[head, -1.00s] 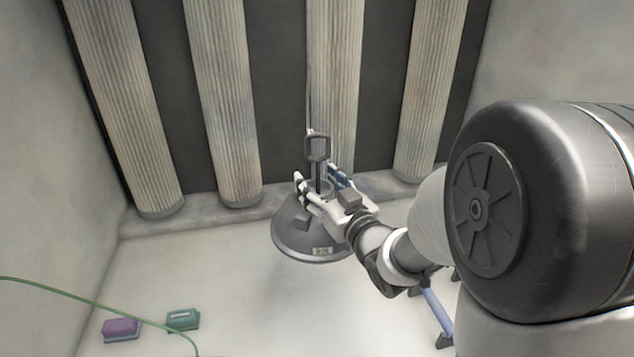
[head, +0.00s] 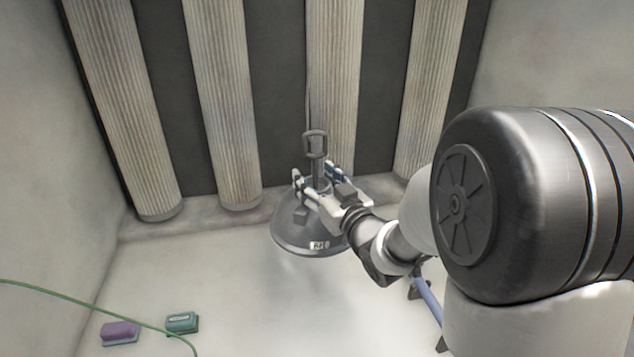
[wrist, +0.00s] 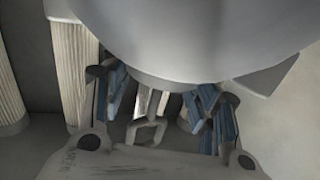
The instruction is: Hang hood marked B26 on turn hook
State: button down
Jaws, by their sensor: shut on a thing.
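A grey cone-shaped hood (head: 290,238) with a small pale label (head: 319,245) on its rim hangs in my gripper (head: 318,176) in the head view. The label is too small to read surely. My gripper is shut on the hood's neck, below an upright stem topped by a dark loop (head: 315,143). In the wrist view the hood (wrist: 190,35) fills the top, and the loop (wrist: 145,133) shows between the blue-padded fingers of my gripper (wrist: 160,105). I cannot make out a turn hook; a thin vertical line runs above the loop.
Several ribbed pale columns (head: 225,100) stand before a dark back wall, above a low ledge (head: 190,228). A purple block (head: 119,333) and a green block (head: 182,322) lie at lower left, near a green cable (head: 75,295). A blue bar (head: 428,300) shows below my arm.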

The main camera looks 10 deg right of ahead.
jog(key=shift+w+r, duration=0.1)
jog(key=shift+w, duration=0.05)
jog(key=shift+w, duration=1.2)
jog(key=shift+w+b, duration=0.3)
jog(key=shift+w, duration=1)
jog(key=shift+f+b, duration=1.35)
jog(key=shift+b, duration=0.15)
jog(key=c, duration=0.9)
grip_release()
jog(key=shift+c, duration=0.2)
jog(key=o, duration=0.4)
